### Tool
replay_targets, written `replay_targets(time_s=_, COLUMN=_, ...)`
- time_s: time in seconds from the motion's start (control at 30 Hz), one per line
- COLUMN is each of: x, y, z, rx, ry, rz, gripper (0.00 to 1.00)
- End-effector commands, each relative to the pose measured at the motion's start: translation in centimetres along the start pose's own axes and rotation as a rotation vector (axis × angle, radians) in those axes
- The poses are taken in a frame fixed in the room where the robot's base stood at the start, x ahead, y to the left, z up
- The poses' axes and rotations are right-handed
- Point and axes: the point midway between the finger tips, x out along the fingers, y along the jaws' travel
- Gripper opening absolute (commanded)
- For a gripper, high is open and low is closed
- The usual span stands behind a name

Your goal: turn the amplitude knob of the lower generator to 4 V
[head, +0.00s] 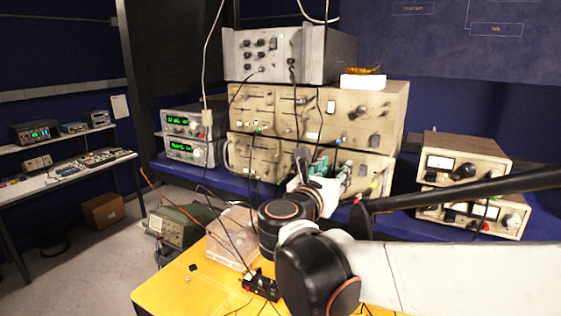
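Two small instruments with green digital displays are stacked at the left end of the blue bench, the upper one (181,122) on the lower one (188,149). The lower one has a lit display and small controls at its right side. On the right stand two beige units with dial meters and knobs, the upper one (465,160) above the lower one (474,212). I cannot tell which pair is the generators, nor read any amplitude setting. My gripper (304,163) is in front of the middle beige rack, apart from both pairs. Its fingers are too small and overlapped to read.
Large beige rack units (375,105) fill the middle, with a grey unit (335,55) on top and cables hanging down. A yellow table (165,295) with a clear box (232,240) and a small black device (261,286) lies below my arm. A green instrument (180,228) stands at left.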

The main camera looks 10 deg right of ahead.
Motion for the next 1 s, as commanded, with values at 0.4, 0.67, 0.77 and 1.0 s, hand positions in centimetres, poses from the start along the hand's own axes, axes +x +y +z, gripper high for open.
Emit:
replay_targets(time_s=0.4, x=0.36, y=0.17, z=-0.01, rx=0.0, ry=0.0, rz=0.0, gripper=0.16)
replay_targets(time_s=0.67, x=0.36, y=0.16, z=-0.01, rx=0.001, ry=0.0, rz=0.0, gripper=0.0)
replay_targets(time_s=0.77, x=0.36, y=0.16, z=-0.03, rx=0.008, ry=0.0, rz=0.0, gripper=0.0)
replay_targets(time_s=1.0, x=0.37, y=0.18, z=-0.07, rx=0.083, ry=0.0, rz=0.0, gripper=0.0)
